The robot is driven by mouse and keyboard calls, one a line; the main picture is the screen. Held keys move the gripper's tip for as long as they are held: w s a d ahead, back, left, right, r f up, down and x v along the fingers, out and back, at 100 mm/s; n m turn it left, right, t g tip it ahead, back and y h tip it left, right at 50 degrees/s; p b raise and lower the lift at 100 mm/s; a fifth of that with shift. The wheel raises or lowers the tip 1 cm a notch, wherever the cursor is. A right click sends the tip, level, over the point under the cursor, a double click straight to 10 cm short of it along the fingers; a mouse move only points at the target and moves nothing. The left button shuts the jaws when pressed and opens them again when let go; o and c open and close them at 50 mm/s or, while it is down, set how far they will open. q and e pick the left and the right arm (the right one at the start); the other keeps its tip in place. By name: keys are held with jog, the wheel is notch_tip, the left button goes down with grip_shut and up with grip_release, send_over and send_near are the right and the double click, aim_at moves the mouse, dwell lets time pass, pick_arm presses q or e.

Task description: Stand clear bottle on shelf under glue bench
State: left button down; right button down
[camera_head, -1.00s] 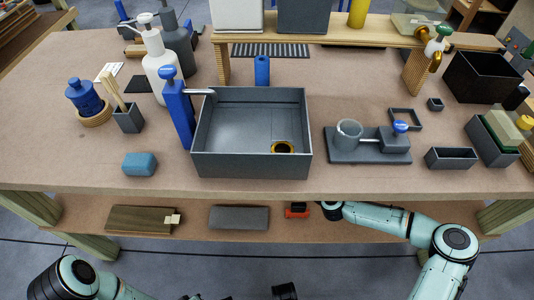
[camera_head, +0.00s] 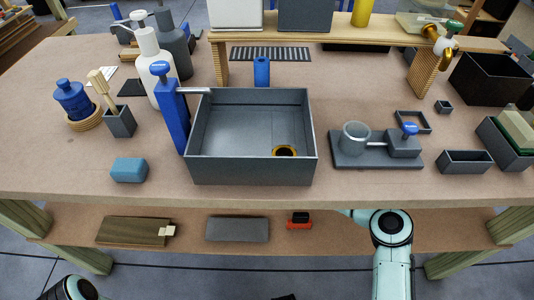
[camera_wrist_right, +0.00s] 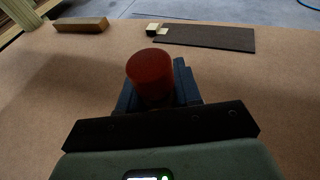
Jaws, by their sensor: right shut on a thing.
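My right gripper (camera_wrist_right: 158,90) is shut on a red cylinder (camera_wrist_right: 150,72), which stands up between its dark blue fingers in the right wrist view. It looks like a cap; I cannot make out a clear bottle body under it. In the head view my right arm (camera_head: 391,228) reaches in under the bench top, and its gripper is hidden there. The lower shelf (camera_head: 190,216) of the bench shows below the top's front edge. My left gripper is not in view; only a bit of my left arm shows at the bottom left.
On the shelf are a brown board (camera_head: 130,231) with a pale block, a grey slab (camera_head: 237,229) and a small red-and-black item (camera_head: 299,222). Shelf between these is bare. The bench top (camera_head: 230,194) overhangs it. A grey box (camera_head: 250,168) stands on top.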

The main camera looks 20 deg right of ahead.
jog(key=shift+f, duration=0.7)
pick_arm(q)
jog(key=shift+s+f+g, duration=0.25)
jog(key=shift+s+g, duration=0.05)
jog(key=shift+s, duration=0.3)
pick_arm(e)
jog(key=c, duration=0.8)
grip_release()
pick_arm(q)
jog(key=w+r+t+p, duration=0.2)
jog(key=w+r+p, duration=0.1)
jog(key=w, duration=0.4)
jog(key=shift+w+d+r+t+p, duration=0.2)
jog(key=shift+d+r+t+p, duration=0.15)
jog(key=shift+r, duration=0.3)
pick_arm(e)
jog(key=v, duration=1.2)
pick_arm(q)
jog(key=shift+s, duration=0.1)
pick_arm(e)
jog(key=shift+s+f, duration=0.1)
